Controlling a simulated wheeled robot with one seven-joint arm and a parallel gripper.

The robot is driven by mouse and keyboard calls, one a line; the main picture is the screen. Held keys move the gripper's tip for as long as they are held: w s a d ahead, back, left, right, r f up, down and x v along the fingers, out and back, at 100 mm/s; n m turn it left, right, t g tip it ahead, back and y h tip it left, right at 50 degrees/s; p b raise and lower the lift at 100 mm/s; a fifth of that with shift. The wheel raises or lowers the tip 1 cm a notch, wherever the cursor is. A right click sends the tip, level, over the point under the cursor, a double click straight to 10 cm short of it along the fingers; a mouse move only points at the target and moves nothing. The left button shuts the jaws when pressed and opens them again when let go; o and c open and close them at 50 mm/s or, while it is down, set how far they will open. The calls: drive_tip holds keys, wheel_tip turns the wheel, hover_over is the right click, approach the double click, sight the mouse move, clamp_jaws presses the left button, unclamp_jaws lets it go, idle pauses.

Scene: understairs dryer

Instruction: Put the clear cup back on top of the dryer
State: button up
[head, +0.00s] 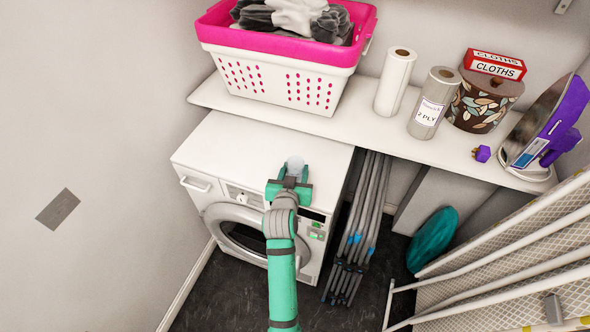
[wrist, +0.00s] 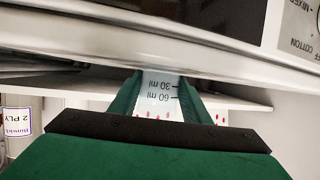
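The clear cup (head: 295,164) shows at the front part of the white dryer's top (head: 250,150) in the head view. In the wrist view the cup (wrist: 159,95) appears upside down, with 30 ml and 60 ml marks. My green gripper (head: 291,178) reaches over the dryer's front edge. Its fingers (wrist: 160,100) lie against both sides of the cup and are shut on it. The cup's lower end meets the dryer's edge in the wrist view; I cannot tell whether it touches the dryer top.
A shelf (head: 270,112) behind and above the dryer holds a pink-rimmed laundry basket (head: 282,68), paper rolls (head: 394,82), a patterned bin (head: 482,104) and an iron (head: 548,125). A folded grey rack (head: 362,215) stands right of the dryer. The dryer top's left part is clear.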

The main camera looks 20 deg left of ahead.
drive_tip(key=o, duration=0.4)
drive_tip(key=shift+w, duration=0.1)
drive_tip(key=shift+r, duration=0.1)
drive_tip(key=v, duration=1.2)
drive_tip(key=s+d+f, duration=0.4)
drive_tip(key=s+d, duration=0.1)
drive_tip(key=s, duration=0.3)
drive_tip(key=s+d+f, duration=0.5)
drive_tip(key=s, duration=0.2)
drive_tip(key=s+d+r, duration=0.1)
drive_tip(key=s+d, duration=0.1)
drive_tip(key=s, duration=0.4)
drive_tip(key=s+d+r+m+t+h, duration=0.1)
drive_tip(key=s+d, duration=0.2)
drive_tip(key=s, duration=0.4)
drive_tip(key=s+d+r+m+h, duration=0.1)
drive_tip(key=s+d+r, duration=0.1)
drive_tip(key=s, duration=0.4)
drive_tip(key=shift+s+d+r+t, duration=0.1)
drive_tip(key=shift+s+d+t, duration=0.1)
drive_tip(key=shift+d+t, duration=0.15)
